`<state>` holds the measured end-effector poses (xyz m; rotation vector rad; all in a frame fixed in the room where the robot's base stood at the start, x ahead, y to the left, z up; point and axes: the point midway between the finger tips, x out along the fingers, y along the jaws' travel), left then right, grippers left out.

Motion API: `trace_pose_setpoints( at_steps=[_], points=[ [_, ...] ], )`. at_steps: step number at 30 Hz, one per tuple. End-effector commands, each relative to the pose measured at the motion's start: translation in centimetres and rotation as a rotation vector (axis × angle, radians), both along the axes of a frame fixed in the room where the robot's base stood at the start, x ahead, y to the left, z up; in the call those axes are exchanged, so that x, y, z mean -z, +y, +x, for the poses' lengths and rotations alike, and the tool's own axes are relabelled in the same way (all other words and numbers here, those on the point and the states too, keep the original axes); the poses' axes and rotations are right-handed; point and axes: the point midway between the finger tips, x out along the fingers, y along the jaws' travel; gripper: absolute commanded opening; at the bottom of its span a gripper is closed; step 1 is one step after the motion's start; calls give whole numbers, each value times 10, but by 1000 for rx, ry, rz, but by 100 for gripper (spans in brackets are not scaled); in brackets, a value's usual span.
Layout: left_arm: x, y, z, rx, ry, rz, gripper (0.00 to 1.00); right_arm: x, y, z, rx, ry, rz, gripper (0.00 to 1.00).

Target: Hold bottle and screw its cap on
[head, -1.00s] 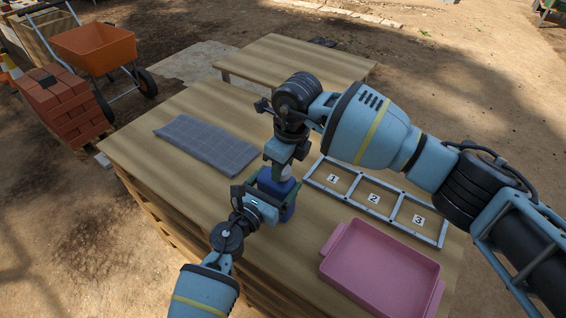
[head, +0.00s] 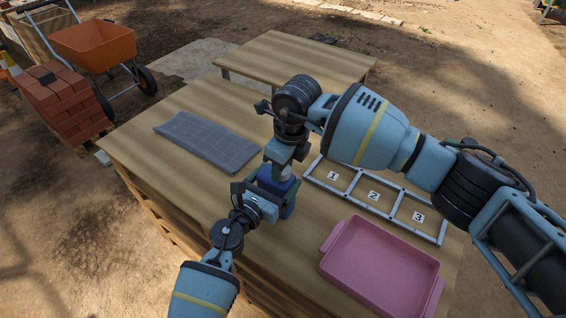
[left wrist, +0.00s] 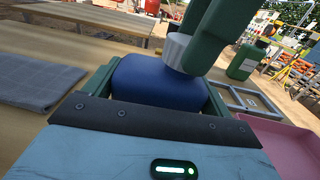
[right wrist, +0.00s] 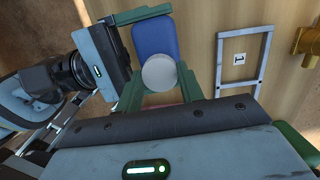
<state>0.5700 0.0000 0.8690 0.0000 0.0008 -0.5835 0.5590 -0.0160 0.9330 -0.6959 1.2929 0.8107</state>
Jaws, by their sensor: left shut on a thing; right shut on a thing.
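The blue bottle (head: 289,198) is upright at the middle of the table; it also shows in the left wrist view (left wrist: 150,82) and from above in the right wrist view (right wrist: 155,38). My left gripper (head: 270,192) is shut around the bottle's body from the near left. The round silver-grey cap (right wrist: 159,73) is at the bottle's top; it also shows in the left wrist view (left wrist: 177,52). My right gripper (right wrist: 160,92) is shut on the cap, its green fingers on either side. I cannot tell how far the cap is seated.
A grey folded cloth (head: 205,142) lies left of the bottle. A metal frame with numbered compartments (head: 345,193) lies to the right. A pink tray (head: 335,236) is at the front right. A second table (head: 300,58) stands behind. Bare wood separates the cloth and grippers.

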Motion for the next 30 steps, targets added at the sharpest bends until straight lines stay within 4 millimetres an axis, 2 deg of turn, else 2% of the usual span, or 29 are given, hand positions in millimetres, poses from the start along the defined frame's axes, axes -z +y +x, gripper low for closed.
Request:
trace_pose_setpoints(
  at_steps=[4, 8, 30],
  points=[
    [0, 0, 0, 0, 0, 1, 20, 0, 0, 0, 49, -1, 0, 17],
    [0, 0, 0, 0, 0, 1, 20, 0, 1, -1, 202, 0, -1, 17],
    [0, 0, 0, 0, 0, 1, 20, 0, 5, -1, 1403, -1, 0, 17]
  ],
)
